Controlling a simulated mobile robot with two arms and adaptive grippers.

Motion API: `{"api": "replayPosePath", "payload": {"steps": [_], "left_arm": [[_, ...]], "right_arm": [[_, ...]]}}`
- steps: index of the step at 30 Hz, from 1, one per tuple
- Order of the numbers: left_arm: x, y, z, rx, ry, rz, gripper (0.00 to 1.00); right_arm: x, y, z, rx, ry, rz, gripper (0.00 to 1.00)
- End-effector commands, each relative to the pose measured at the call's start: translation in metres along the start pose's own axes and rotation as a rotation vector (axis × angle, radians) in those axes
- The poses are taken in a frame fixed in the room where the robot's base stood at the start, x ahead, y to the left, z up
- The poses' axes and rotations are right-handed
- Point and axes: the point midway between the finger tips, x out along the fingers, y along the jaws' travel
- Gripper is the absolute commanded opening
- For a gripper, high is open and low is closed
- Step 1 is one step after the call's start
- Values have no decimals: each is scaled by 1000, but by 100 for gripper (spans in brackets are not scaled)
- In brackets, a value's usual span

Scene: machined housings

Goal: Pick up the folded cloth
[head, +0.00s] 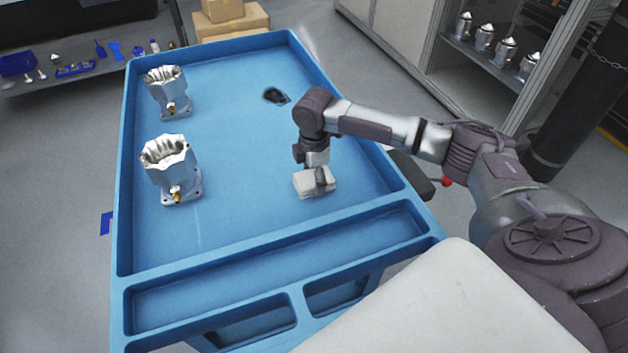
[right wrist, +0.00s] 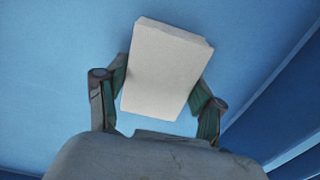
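The folded cloth (head: 302,184) is a pale, thick rectangular pad at the right front of the blue tray's main floor. In the right wrist view the cloth (right wrist: 163,72) lies between the two fingers, slightly turned relative to them. My right gripper (head: 318,177) points down over the cloth, with one finger in front of it in the head view. In the right wrist view the right gripper (right wrist: 161,88) has a finger close along each long side. I cannot tell whether both fingers press on it. The cloth appears at tray level. My left gripper is not in view.
The cloth is in a blue tray table (head: 240,247) with raised rims. Two metal housings, one nearer (head: 172,168) and one farther (head: 167,92), stand on the left. A small dark object (head: 275,96) lies at the back. The tray's middle is clear.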

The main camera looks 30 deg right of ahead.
Motion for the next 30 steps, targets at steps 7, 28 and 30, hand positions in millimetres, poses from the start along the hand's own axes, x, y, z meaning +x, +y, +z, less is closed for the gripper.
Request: {"api": "replayPosePath", "payload": {"steps": [7,28,30], "left_arm": [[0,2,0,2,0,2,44],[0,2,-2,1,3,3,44],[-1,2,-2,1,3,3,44]], "right_arm": [[0,0,0,0,0,0,35],[-69,-44,-18,-6,2,1,35],[-79,-58,-25,-7,2,2,35]]}}
